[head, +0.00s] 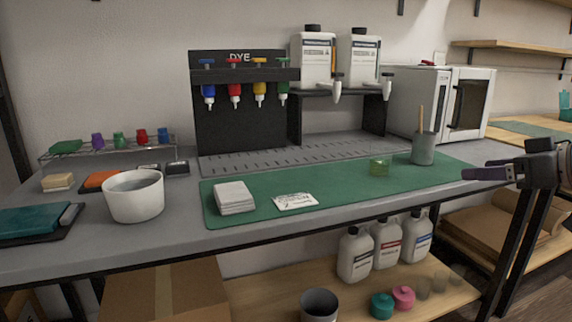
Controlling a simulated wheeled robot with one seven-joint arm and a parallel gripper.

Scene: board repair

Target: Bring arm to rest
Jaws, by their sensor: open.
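My gripper (478,168) reaches in from the right edge of the head view. Its dark fingers point left, over the right end of the green mat (340,180) on the workbench. It is open, and nothing shows between its fingers. The rest of my arm is mostly outside the picture.
A white microwave-like box (437,101) stands behind. A white bowl (134,195) is at left. The mat's middle is mostly clear.

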